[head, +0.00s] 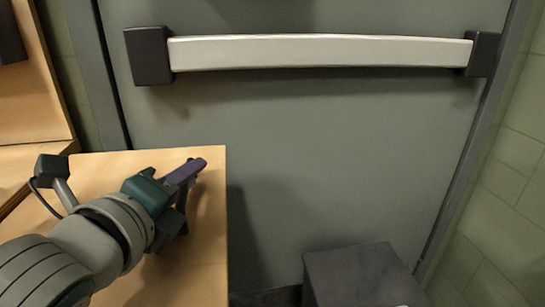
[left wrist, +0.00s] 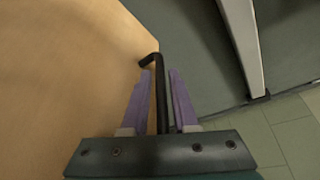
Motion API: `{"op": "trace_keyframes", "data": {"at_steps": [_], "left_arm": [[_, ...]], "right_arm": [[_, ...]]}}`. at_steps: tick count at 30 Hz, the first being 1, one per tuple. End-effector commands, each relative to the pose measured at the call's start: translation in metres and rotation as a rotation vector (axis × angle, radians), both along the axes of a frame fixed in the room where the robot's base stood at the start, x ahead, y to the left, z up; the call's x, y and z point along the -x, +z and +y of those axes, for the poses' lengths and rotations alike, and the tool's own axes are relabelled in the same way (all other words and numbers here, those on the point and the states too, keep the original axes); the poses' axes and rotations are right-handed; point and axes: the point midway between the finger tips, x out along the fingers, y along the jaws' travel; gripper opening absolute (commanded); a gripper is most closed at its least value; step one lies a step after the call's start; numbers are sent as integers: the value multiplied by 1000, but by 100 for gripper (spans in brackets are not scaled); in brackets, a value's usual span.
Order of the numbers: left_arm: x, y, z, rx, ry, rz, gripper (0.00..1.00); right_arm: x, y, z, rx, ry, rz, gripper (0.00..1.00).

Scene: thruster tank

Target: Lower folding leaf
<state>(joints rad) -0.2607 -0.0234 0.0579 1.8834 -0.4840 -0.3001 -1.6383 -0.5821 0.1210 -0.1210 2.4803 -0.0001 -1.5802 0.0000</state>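The folding leaf (head: 208,265) is a flat tan wooden panel at the lower left of the head view. It looks level, and its right edge is free. It also fills the left of the left wrist view (left wrist: 65,65). My left gripper (head: 195,170) is over the leaf near its far right corner. In the left wrist view its purple fingers (left wrist: 160,85) are apart. A thin black bent rod (left wrist: 160,95) shows between them, with gaps on both sides. I cannot tell what the rod is fixed to. My right gripper is in neither view.
A grey door (head: 330,150) with a pale push bar (head: 320,52) stands beyond the leaf. Another wooden surface (head: 30,95) rises at the far left. A pale tiled wall (head: 510,170) is at the right. The space between the leaf's right edge and the door looks clear.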

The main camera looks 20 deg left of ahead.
Motion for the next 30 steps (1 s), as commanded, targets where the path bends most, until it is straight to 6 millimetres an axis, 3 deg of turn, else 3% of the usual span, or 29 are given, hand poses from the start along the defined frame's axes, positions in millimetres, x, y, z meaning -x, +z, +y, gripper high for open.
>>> {"op": "trace_keyframes", "data": {"at_steps": [4,12,30], "left_arm": [[0,0,0,0,0,0,27],[0,0,0,0,0,0,0],[0,0,0,1,0,0,0]], "right_arm": [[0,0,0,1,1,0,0],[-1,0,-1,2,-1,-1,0],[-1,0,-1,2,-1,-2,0]]}}
